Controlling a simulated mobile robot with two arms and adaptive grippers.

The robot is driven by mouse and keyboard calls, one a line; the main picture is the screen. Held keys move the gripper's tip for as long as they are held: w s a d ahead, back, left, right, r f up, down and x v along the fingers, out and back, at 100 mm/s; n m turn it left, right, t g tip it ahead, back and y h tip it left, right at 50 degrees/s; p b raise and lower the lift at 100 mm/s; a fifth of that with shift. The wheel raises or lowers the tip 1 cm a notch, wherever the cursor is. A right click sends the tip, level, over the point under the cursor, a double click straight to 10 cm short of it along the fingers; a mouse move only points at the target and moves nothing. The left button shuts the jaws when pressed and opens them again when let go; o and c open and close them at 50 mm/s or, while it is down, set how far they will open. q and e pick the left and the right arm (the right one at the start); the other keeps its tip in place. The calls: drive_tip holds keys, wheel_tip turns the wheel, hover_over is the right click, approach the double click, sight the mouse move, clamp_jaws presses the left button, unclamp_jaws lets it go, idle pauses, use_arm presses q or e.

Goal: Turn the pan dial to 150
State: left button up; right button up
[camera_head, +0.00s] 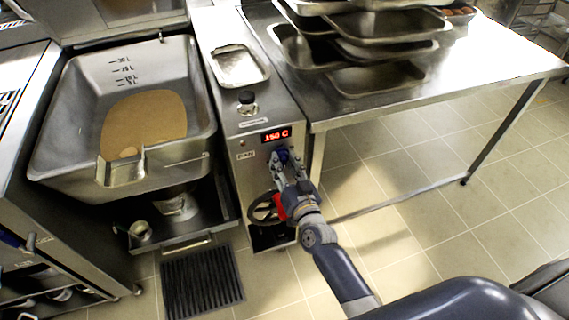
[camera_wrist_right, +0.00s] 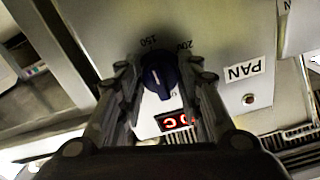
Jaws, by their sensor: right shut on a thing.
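The pan dial (camera_head: 283,154) is a dark blue knob on the front of the steel control column, just under a red display (camera_head: 277,135) that appears to read 150 C. In the right wrist view the dial (camera_wrist_right: 158,76) sits between the fingers, and its pale pointer mark points roughly toward the printed 150. My right gripper (camera_head: 284,160) is shut on the dial, with a finger on each side of it. A PAN label (camera_wrist_right: 242,71) is beside it in the wrist view. My left gripper is not in view.
A large tilting pan (camera_head: 55,150) with brown contents stands left of the column. A black handwheel (camera_head: 265,208) is below the dial, close to my right wrist. Stacked metal trays (camera_head: 385,50) are on the steel table to the right. Tiled floor is open in front.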

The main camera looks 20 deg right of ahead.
drive_tip(key=o, duration=1.1)
drive_tip(key=s, duration=1.2)
drive_tip(key=shift+d, duration=0.2)
